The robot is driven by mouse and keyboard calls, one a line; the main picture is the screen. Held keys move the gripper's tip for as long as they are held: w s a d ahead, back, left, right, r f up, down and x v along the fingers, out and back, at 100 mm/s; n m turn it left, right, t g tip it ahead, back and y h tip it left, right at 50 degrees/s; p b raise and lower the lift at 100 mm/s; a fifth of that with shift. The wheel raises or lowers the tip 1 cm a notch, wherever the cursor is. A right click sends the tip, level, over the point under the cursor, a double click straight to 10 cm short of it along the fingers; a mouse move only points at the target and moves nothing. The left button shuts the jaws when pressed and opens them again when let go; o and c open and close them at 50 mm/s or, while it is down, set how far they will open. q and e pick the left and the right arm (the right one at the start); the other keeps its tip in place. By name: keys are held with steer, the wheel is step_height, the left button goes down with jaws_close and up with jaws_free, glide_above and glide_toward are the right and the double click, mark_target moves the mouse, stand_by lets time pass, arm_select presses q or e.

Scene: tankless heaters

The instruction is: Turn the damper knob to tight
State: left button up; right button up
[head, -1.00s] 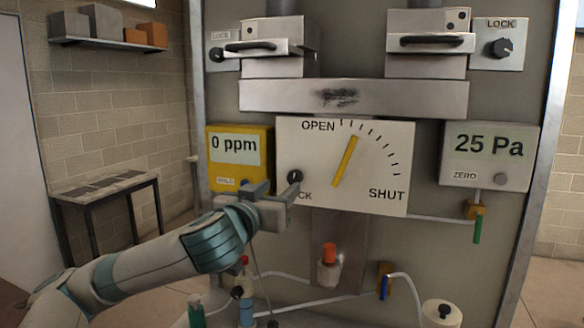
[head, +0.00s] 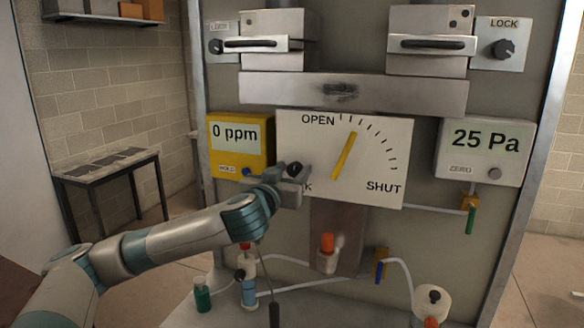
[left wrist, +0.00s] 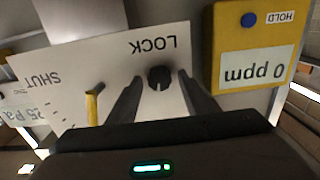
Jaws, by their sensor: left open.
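The white damper dial plate (head: 375,140) is on the grey panel, marked OPEN at top and SHUT at lower right. Its yellow pointer (head: 344,156) leans up and right, nearer OPEN than SHUT. A small black knob (head: 294,169) sits at the plate's lower left, by a label that reads LOCK in the left wrist view. My left gripper (head: 291,174) is at this knob and partly covers the label. In the left wrist view the open fingers (left wrist: 158,82) stand on either side of the black knob (left wrist: 159,77), with gaps visible. My right gripper is out of view.
A yellow 0 ppm meter (head: 241,160) is just left of the plate, close to my left gripper. A 25 Pa gauge (head: 484,150) is at right. Two handled units are above. Below are tubes, an orange-capped fitting (head: 327,245) and a green bottle (head: 202,295).

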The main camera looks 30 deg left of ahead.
arm_select(q)
steer(key=shift+w, duration=0.15)
steer(key=shift+c, duration=0.7)
steer(key=c, duration=0.9)
